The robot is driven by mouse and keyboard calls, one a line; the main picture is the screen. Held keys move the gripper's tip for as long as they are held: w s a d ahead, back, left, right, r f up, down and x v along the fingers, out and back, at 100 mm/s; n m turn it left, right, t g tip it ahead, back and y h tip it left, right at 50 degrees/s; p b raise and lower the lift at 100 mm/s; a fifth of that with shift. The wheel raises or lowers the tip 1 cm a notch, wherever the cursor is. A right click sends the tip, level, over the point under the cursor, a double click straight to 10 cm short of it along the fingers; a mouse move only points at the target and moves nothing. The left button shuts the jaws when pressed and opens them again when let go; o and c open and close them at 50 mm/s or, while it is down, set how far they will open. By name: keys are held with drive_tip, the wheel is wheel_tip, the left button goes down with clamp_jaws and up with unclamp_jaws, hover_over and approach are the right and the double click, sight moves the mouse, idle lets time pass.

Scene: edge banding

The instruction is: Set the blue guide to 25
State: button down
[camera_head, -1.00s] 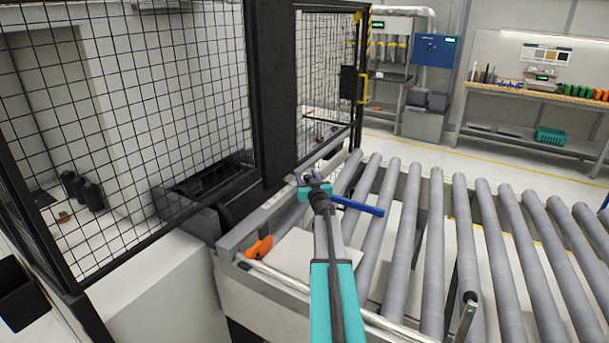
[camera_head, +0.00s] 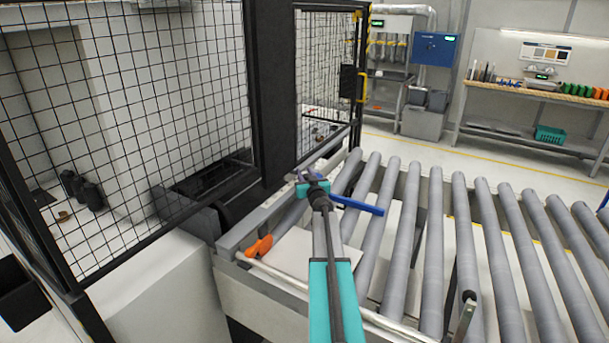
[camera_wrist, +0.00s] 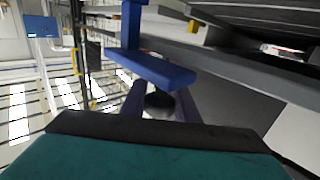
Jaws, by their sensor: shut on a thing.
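The blue guide (camera_head: 357,206) is a bar reaching out over the grey rollers, at the far end of my arm. In the wrist view the blue guide (camera_wrist: 150,68) is a flat bar with an upright post, just beyond my fingers. My gripper (camera_wrist: 160,108) is shut on a dark round knob (camera_wrist: 160,98) below the blue bar. In the head view my gripper (camera_head: 310,180) is small and partly hidden by my arm, beside the machine's edge. No scale or number can be read in either view.
The roller conveyor (camera_head: 435,245) fills the right side. A black mesh guard (camera_head: 130,110) stands at the left. An orange handle (camera_head: 260,247) lies left of my arm. A workbench (camera_head: 530,92) stands at the back right.

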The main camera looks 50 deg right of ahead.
drive_tip(key=s+a+b, duration=0.1)
drive_tip(key=a, duration=0.4)
drive_tip(key=s+a+b, duration=0.1)
drive_tip(key=a, duration=0.3)
drive_tip(key=s+a+b, duration=0.1)
drive_tip(key=a, duration=0.4)
drive_tip(key=shift+s+a, duration=0.3)
drive_tip(key=c, duration=1.4)
unclamp_jaws()
